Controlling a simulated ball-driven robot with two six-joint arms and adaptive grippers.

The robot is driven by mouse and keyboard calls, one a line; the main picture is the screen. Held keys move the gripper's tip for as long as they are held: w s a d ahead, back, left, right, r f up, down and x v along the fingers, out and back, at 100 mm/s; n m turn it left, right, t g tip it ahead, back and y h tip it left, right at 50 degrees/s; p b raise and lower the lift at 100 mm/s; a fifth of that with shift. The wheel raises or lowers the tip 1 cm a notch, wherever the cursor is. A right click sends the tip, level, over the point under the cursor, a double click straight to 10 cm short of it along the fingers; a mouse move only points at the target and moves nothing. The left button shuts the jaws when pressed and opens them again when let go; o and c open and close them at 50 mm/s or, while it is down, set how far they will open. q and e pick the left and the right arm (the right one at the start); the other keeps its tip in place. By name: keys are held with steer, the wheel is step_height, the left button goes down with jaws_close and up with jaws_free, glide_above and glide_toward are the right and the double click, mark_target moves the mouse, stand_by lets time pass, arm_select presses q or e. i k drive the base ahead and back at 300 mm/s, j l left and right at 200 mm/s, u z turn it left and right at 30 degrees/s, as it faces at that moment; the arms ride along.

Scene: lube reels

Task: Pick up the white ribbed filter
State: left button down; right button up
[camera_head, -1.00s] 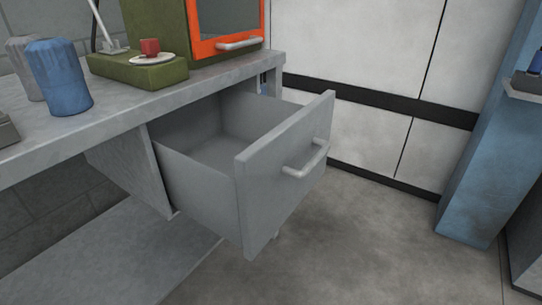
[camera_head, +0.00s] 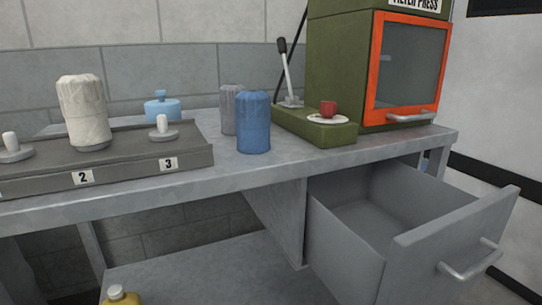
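The white ribbed filter (camera_head: 84,110) stands upright on the grey numbered rack (camera_head: 130,158) at the left of the head view, above the label 2. Its lower end meets a pale disc on the rack. Neither of my grippers is in view, and nothing is touching the filter.
A blue filter (camera_head: 253,124) and a grey one (camera_head: 230,108) stand close together on the bench (camera_head: 300,160). The green filter press (camera_head: 340,60) has an orange-framed door. An open, empty drawer (camera_head: 400,245) juts out below. A light-blue container (camera_head: 162,108) stands behind the rack.

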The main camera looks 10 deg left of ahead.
mark_target(90, 128)
steer(key=u, duration=1.3)
